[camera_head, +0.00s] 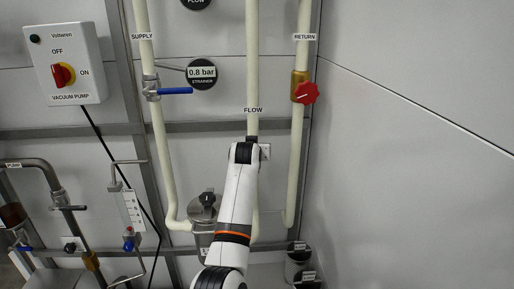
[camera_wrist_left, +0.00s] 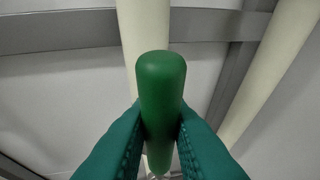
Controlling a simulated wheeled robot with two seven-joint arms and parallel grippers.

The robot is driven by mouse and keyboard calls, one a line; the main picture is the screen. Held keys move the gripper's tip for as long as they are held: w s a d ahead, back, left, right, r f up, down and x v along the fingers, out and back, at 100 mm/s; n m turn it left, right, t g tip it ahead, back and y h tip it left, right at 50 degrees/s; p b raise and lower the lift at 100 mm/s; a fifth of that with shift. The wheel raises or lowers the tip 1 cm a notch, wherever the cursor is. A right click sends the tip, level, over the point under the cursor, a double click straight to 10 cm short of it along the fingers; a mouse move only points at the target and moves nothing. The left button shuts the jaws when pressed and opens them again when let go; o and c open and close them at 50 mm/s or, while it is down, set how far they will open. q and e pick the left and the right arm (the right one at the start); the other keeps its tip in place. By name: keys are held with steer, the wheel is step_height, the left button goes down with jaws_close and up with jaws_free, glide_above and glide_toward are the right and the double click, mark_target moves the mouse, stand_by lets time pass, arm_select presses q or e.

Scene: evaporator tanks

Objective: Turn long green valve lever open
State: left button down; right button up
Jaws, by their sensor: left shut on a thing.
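The long green valve lever (camera_wrist_left: 160,85) shows in the left wrist view as a rounded green bar end, pointing toward the camera. My left gripper (camera_wrist_left: 158,128) has its two teal fingers closed on both sides of the lever. In the head view my white left arm rises from the bottom centre to the FLOW pipe (camera_head: 252,70). The arm hides the green lever and the fingers in that view. The valve body is also hidden, so I cannot tell the lever's angle to the pipe. My right gripper is in neither view.
The SUPPLY pipe (camera_head: 144,60) with a blue lever (camera_head: 176,91) stands left of the FLOW pipe. The RETURN pipe (camera_head: 301,140) with a red knob (camera_head: 305,93) stands close on the right. A vacuum pump switch box (camera_head: 66,65) is at upper left. A bare wall fills the right.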

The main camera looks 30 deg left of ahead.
arm_select(q)
steer(key=shift+a+r, duration=0.1)
steer(key=shift+a, duration=0.05)
steer(key=c, duration=1.6)
jaws_free()
steer(key=shift+c, duration=0.2)
steer(key=shift+o, duration=1.4)
steer(key=shift+w+a+f, duration=0.1)
steer(key=shift+f, duration=0.1)
steer(key=shift+s+d+r, duration=0.1)
steer(key=shift+s+d, duration=0.15)
steer(key=shift+s, duration=0.1)
steer(key=b+v, duration=0.1)
steer(key=v, duration=1)
steer(key=shift+s+a+r, duration=0.1)
steer(key=shift+r, duration=0.05)
